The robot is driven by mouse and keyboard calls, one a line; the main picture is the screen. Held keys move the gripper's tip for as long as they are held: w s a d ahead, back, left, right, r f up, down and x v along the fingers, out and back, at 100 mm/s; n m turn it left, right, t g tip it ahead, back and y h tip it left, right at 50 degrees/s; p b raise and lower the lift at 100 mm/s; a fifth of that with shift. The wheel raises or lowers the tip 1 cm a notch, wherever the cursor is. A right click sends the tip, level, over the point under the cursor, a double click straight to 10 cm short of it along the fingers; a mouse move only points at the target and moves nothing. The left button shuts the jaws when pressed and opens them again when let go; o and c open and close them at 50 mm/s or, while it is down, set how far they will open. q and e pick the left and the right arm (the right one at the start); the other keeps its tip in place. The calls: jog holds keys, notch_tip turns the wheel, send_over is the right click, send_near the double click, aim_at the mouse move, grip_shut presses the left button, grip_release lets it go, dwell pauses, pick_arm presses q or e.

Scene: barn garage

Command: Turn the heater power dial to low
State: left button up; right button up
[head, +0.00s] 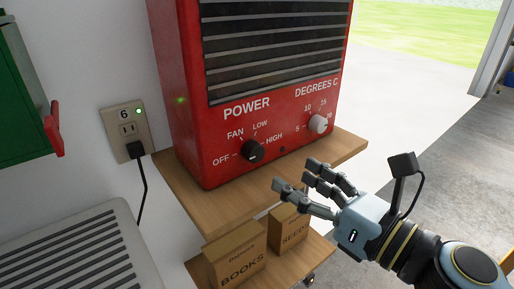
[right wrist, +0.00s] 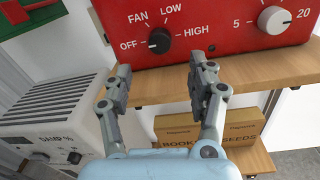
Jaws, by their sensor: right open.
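The red heater (head: 190,130) stands on a wooden shelf, its front panel facing me. Its black power dial (head: 252,151) is labelled OFF, FAN, LOW and HIGH; it also shows in the right wrist view (right wrist: 160,40). The dial's white mark points left, toward OFF. My right gripper (head: 296,175) is open and empty, to the right of and below the dial in the head view. In the right wrist view its two fingers (right wrist: 160,70) lie either side of the dial's line, apart from it. My left gripper is not in view.
A white temperature dial (head: 318,124) sits right of the power dial. The wooden shelf edge (head: 335,155) juts below the heater. BOOKS (head: 236,258) and SEEDS (head: 288,228) boxes stand on the lower shelf. A white slatted unit (head: 80,255) is at left, below an outlet (head: 126,128).

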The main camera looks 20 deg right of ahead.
aim_at(258, 154)
jog(key=p+x, duration=0.1)
jog(key=x, duration=0.7)
jog(key=shift+p, duration=0.35)
jog(key=shift+w+a, duration=0.3)
jog(key=shift+w, duration=0.3)
jog(key=c, duration=1.1)
